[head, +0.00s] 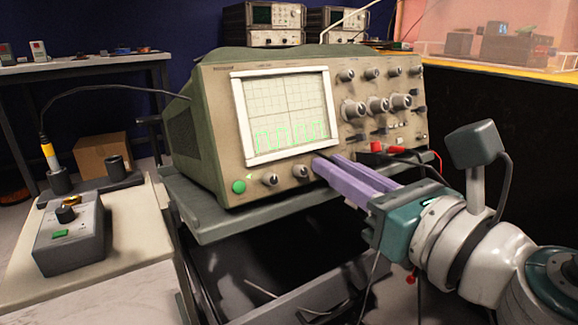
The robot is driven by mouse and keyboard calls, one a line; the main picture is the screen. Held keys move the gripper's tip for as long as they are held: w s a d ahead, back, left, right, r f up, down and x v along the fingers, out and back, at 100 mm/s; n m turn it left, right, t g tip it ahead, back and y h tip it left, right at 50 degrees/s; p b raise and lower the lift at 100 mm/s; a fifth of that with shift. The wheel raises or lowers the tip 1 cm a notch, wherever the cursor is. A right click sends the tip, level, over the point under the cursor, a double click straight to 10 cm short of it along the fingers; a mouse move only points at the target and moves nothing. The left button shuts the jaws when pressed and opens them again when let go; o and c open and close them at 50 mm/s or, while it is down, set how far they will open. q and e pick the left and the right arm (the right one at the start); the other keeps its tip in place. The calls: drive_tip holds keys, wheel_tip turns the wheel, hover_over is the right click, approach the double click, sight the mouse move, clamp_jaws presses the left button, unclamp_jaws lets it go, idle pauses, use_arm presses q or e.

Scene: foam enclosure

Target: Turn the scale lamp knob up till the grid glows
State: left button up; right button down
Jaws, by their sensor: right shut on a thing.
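The oscilloscope (213,120) stands on a grey cart shelf, its front facing me. Its screen (285,105) is pale with thin, dull grid lines and a green square-wave trace low down. Below the screen are a round green button (239,187) and two small knobs, one left (270,180) and one right (300,171). My right gripper (322,166) reaches in from the right. Its purple fingers are shut at the panel below the screen's lower right corner, in line with that row. They hide the scale lamp knob between them. My left gripper is out of view.
Close to the right gripper are red plugs (377,147) with leads and several larger knobs (354,110). The cart shelf (230,225) lies below. A grey control box (70,235) and a probe stand (90,188) are on the left bench. Free air lies before the screen.

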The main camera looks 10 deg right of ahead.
drive_tip(key=shift+w+a+r+m+g+h+p, duration=0.15)
drive_tip(key=shift+m+g+h+p, duration=0.65)
drive_tip(key=shift+m+p, duration=3.05)
drive_tip(key=shift+s+r+m+g+h+p, duration=0.15)
drive_tip(key=shift+m+g+h+p, duration=0.7)
drive_tip(key=shift+m+p, duration=3)
drive_tip(key=shift+w+a+r+m+g+h+p, duration=0.2)
drive_tip(key=shift+m+g+h+p, duration=1.1)
drive_tip(key=shift+m, duration=4.6)
drive_tip(key=shift+s+d+t+y+p, duration=0.1)
drive_tip(key=shift+t+y+p, duration=0.25)
drive_tip(key=shift+y+p, duration=0.25)
drive_tip(key=c, duration=1.2)
unclamp_jaws()
drive_tip(key=shift+o, duration=0.2)
